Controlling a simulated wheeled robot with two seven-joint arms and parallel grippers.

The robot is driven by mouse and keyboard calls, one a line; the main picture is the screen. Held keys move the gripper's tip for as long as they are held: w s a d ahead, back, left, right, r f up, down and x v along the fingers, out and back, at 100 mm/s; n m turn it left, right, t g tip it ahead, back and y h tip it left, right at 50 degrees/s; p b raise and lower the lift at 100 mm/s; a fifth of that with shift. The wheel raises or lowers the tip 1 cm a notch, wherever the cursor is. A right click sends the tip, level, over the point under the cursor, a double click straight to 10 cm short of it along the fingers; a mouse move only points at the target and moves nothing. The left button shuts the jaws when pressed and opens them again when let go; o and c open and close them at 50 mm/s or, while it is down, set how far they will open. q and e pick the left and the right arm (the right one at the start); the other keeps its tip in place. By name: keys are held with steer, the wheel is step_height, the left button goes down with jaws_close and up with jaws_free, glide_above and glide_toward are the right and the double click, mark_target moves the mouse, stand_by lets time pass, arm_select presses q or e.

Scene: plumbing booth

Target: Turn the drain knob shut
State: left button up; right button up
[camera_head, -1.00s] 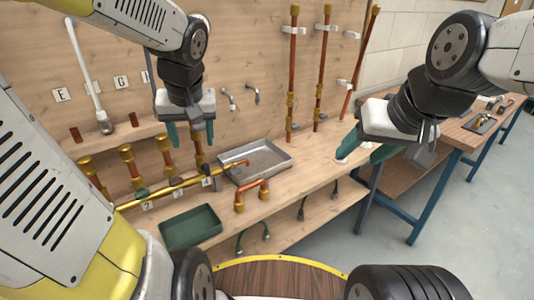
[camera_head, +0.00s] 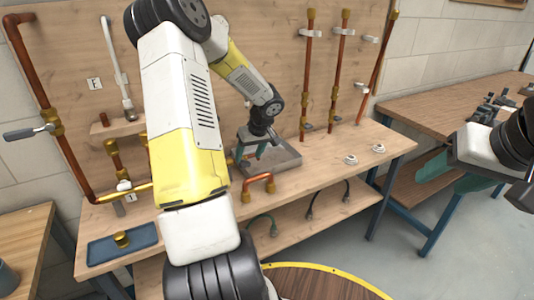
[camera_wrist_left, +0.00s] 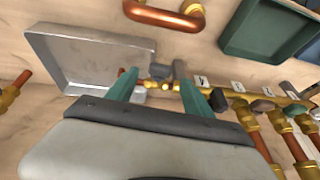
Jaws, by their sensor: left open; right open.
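A grey knob (camera_wrist_left: 180,69) sits on the brass drain valve at the end of the brass manifold pipe (camera_wrist_left: 242,94), beside the grey metal tray (camera_wrist_left: 90,62). My left gripper (camera_wrist_left: 158,88) is open, its teal fingers either side of the brass valve end in the left wrist view; whether they touch it cannot be told. In the head view my left gripper (camera_head: 252,156) is low over the left part of the metal tray (camera_head: 288,158). My own arm hides most of the manifold and the knob there. My right gripper (camera_head: 456,174) is open and empty at the far right.
A copper U-pipe (camera_head: 258,183) stands on the bench in front of the tray. A blue tray (camera_head: 100,250) holds a brass fitting. A green tray (camera_wrist_left: 265,30) shows in the left wrist view. Upright copper pipes (camera_head: 336,75) line the back panel. The bench's right end is mostly clear.

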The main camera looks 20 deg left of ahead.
mark_target(246, 164)
arm_select(q)
steer(key=shift+x, duration=2.15)
jaws_close()
